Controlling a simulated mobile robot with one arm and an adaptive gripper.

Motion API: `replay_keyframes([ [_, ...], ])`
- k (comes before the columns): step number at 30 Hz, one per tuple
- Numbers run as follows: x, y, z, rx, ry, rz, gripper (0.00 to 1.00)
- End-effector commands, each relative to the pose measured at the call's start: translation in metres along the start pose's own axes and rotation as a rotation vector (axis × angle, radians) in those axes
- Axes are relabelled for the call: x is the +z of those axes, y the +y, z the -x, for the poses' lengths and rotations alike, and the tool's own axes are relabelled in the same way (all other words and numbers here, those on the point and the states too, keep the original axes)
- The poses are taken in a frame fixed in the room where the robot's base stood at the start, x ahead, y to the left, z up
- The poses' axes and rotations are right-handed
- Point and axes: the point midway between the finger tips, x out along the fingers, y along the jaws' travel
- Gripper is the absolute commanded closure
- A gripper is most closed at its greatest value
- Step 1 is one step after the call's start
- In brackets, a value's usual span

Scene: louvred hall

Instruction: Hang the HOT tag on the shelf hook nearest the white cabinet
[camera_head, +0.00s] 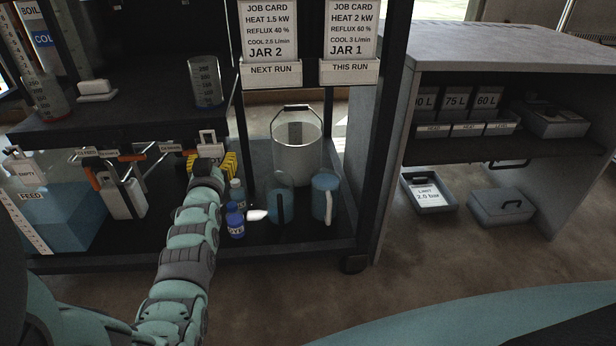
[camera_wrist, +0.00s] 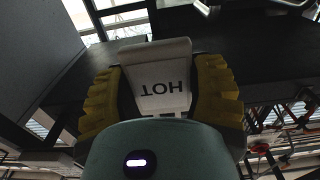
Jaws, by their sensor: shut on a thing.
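My gripper (camera_wrist: 158,80) is shut on the white HOT tag (camera_wrist: 160,70). The yellow finger pads press its two sides, and its lettering reads upside down in the wrist view. In the head view my gripper (camera_head: 212,160) is at the front edge of the dark shelf (camera_head: 120,125), with the white tag (camera_head: 208,142) showing just above it. Labels and orange-tipped hooks (camera_head: 92,176) line the shelf edge to its left. An EMPTY tag (camera_head: 20,170) hangs at the far left. The pale cabinet (camera_head: 400,130) stands to the right. I cannot see the tag on a hook.
Below the shelf are a blue FEED tank (camera_head: 75,215), a blue bottle (camera_head: 234,220), two blue jugs (camera_head: 324,198) and a white bucket (camera_head: 297,150). A beaker (camera_head: 205,80) stands on the shelf above.

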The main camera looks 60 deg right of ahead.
Motion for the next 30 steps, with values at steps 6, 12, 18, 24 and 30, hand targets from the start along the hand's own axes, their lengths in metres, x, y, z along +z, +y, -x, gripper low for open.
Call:
replay_keyframes([
  [6, 0.0, 0.001, 0.0, 0.002, 0.0, 0.0, 0.86],
  [12, 0.0, 0.001, 0.0, 0.002, 0.0, 0.0, 0.2],
  [18, 0.0, 0.001, 0.0, 0.001, 0.0, 0.0, 0.07],
  [24, 0.0, 0.001, 0.001, 0.001, -0.001, 0.0, 0.07],
  [30, 0.0, 0.0, 0.015, 0.001, -0.004, 0.0, 0.07],
])
